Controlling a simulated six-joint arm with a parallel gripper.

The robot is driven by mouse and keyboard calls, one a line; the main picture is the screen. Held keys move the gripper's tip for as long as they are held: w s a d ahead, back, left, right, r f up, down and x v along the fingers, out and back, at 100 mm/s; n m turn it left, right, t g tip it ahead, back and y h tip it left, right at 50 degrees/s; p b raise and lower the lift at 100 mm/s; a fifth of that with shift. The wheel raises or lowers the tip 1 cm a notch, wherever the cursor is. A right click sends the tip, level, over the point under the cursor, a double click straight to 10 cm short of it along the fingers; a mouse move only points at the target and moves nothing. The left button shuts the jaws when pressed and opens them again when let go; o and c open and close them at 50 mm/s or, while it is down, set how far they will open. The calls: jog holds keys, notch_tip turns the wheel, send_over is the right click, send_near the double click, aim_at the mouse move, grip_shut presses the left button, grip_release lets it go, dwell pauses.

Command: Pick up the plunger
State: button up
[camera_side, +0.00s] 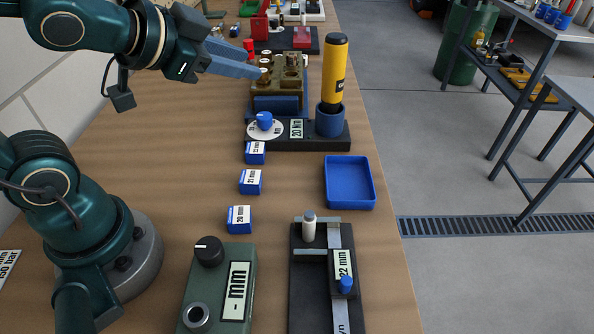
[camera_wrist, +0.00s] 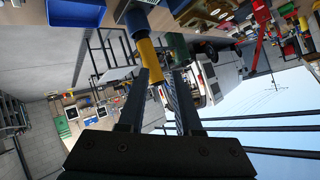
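The likely plunger is a yellow cylinder (camera_side: 334,75) with a black top and dark lettering. It stands upright in a blue cup (camera_side: 329,120) on a black base at the right of the bench. It also shows in the wrist view (camera_wrist: 147,52), upside down, beyond my fingers and toward the left one. My gripper (camera_side: 253,68) reaches level to the right, left of the cylinder and apart from it. In the wrist view my gripper (camera_wrist: 168,78) has its two fingers spread with nothing held between them.
Brown fixture (camera_side: 280,75) stands between my gripper and the cylinder in the side view. Nearer are a blue tray (camera_side: 349,182), several small blue labelled blocks (camera_side: 250,182), a green dial box (camera_side: 218,288) and a black slide fixture (camera_side: 310,265). The bench's right edge is close to the cup.

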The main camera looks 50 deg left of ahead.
jog(key=w+d+f+m+t+h, duration=0.1)
jog(key=w+d+f+m+h, duration=0.1)
jog(key=w+m, duration=0.2)
jog(key=m+g+h, duration=0.5)
jog(key=m+h, duration=0.1)
jog(key=h, duration=0.4)
send_over(309, 217)
jog(key=w+a, duration=0.3)
jog(key=a, duration=0.2)
notch_tip(309, 217, down, 10)
jog(key=shift+n+g+h, duration=0.6)
jog(key=shift+g+h, duration=0.2)
jog(key=s+f, duration=0.2)
jog(key=s, duration=0.1)
jog(key=s+f, duration=0.1)
jog(key=shift+s+d+f, duration=0.25)
jog(key=shift+d+f, duration=0.1)
jog(key=shift+f, duration=0.05)
jog(key=shift+s+f, duration=0.1)
jog(key=shift+f, duration=0.25)
jog(key=shift+x, duration=2.45)
jog(key=shift+a, duration=0.1)
grip_shut()
